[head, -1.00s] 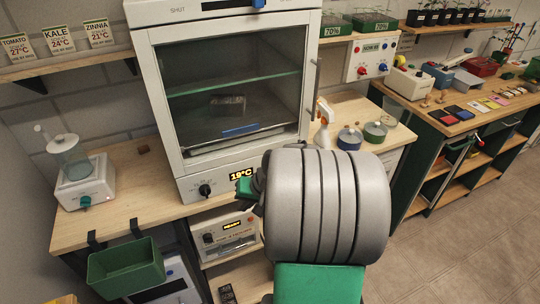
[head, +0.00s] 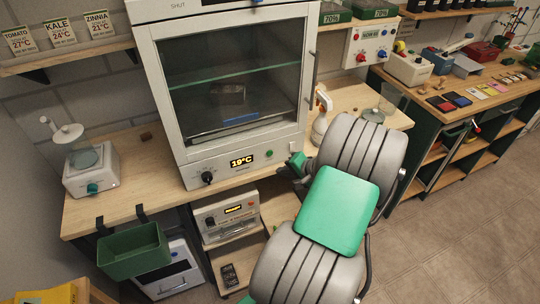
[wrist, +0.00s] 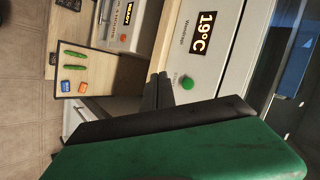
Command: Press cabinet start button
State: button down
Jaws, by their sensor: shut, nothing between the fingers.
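The white cabinet (head: 185,160) has a glass door, a lit 19°C display (head: 241,160), a black knob (head: 207,178) and a round green button (head: 269,153) to the right of the display. In the wrist view the green button (wrist: 187,83) shows clear on the panel, near the lit display (wrist: 201,34). My gripper (head: 283,171) is to the right of and a little below the button in the head view, apart from it. In the wrist view its dark fingers (wrist: 158,90) are together and empty, beside the button. Contact with the panel does not show.
Below the bench stands a smaller unit (head: 222,222) with a lit display. A spray bottle (head: 321,118) is on the bench right of the cabinet. A green bin (head: 130,262) hangs at the front left. A white device (head: 92,180) stands on the left bench.

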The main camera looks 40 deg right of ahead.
aim_at(270, 153)
jog(key=shift+w+d+b, duration=0.2)
jog(key=shift+w+d, duration=0.05)
jog(key=shift+w, duration=0.7)
jog(key=shift+w+d+b, duration=0.25)
jog(key=shift+w+d, duration=0.05)
jog(key=shift+w, duration=0.65)
jog(key=shift+w+d+b, duration=0.2)
jog(key=shift+w+d, duration=0.05)
jog(key=shift+w, duration=0.7)
jog(key=shift+w+d, duration=0.1)
jog(key=shift+w, duration=0.3)
jog(key=shift+w+d+b, duration=0.15)
jog(key=shift+w+b, duration=0.15)
jog(key=shift+w, duration=0.05)
jog(key=shift+s, duration=0.1)
dwell(0.3)
jog(key=shift+s+a, duration=0.25)
jog(key=shift+s, duration=0.45)
